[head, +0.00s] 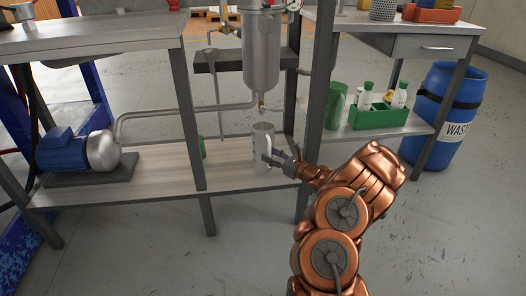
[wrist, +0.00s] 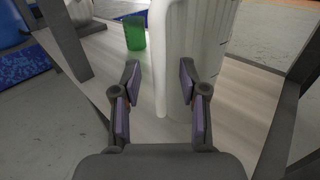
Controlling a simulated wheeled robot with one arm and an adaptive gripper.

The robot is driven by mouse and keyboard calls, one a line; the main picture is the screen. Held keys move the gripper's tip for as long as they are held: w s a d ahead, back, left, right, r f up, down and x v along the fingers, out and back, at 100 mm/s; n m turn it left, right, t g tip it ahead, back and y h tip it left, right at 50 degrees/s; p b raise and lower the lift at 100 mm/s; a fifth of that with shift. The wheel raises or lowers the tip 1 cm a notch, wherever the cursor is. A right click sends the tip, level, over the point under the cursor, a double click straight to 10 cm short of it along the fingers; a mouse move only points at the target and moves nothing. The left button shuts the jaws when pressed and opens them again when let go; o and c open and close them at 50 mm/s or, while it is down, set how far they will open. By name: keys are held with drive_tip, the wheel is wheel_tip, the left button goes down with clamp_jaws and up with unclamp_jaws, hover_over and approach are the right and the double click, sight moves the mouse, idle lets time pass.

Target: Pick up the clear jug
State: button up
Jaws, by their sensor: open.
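The clear jug (head: 263,143) looks pale and whitish and stands upright on the lower wooden shelf, under the metal vessel. In the wrist view the jug (wrist: 200,45) fills the top middle, with its handle toward me. My gripper (head: 272,160) is at the jug's near right side. In the wrist view my gripper (wrist: 158,85) is open, with the handle's lower end showing between its two padded fingers. I cannot tell whether either finger touches the jug.
A metal vessel (head: 262,55) hangs above the jug. Frame posts (head: 316,90) stand on both sides of it. A green container (wrist: 135,32) is behind left of the jug. A blue pump (head: 70,150) is at left. A green bottle crate (head: 378,116) and blue barrel (head: 443,110) are at right.

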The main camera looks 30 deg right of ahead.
drive_tip(key=shift+c, duration=0.4)
clamp_jaws()
